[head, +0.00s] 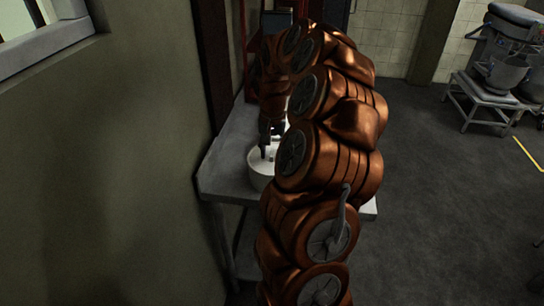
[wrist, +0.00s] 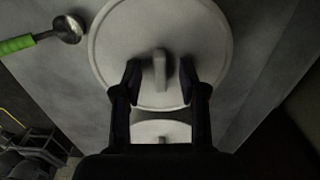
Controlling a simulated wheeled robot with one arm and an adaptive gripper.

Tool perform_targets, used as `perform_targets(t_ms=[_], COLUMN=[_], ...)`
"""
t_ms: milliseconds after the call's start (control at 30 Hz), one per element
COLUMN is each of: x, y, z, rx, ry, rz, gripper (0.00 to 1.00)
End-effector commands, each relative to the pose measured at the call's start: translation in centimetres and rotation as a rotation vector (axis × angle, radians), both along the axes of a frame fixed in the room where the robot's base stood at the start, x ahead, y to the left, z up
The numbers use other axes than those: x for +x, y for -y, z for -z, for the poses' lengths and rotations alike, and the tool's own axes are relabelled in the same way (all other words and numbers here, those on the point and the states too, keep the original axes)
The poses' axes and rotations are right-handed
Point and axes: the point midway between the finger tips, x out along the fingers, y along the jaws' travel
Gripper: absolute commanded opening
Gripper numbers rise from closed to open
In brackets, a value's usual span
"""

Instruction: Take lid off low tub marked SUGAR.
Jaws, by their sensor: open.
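A round pale lid (wrist: 115,45) with a raised bar handle (wrist: 160,68) fills the upper middle of the wrist view. My gripper (wrist: 161,75) is open, with one finger on each side of the handle and a gap to it on both sides. In the head view a white round tub (head: 258,170) stands on the grey table, and my gripper (head: 267,150) points down over it. My copper arm hides part of the tub. No SUGAR marking can be read in either view.
A second pale round lid or tub (wrist: 160,131) shows between the fingers' bases. A ladle with a green handle (wrist: 18,43) lies on the grey table (head: 229,165) left of the lid. A wall (head: 105,160) stands close on the left; a mixer (head: 505,65) stands far right.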

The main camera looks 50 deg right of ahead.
Motion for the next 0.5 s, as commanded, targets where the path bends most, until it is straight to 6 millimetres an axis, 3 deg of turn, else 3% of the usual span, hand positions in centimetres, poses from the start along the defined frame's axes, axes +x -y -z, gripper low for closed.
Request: perform_targets(t_ms=[133, 500], x=[0.01, 0.04], y=[0.02, 0.02], z=[-0.01, -0.04], rx=[-0.001, -0.001], ry=[0.001, 0.001], rz=[0.000, 0.000], gripper=[0.41, 0.02])
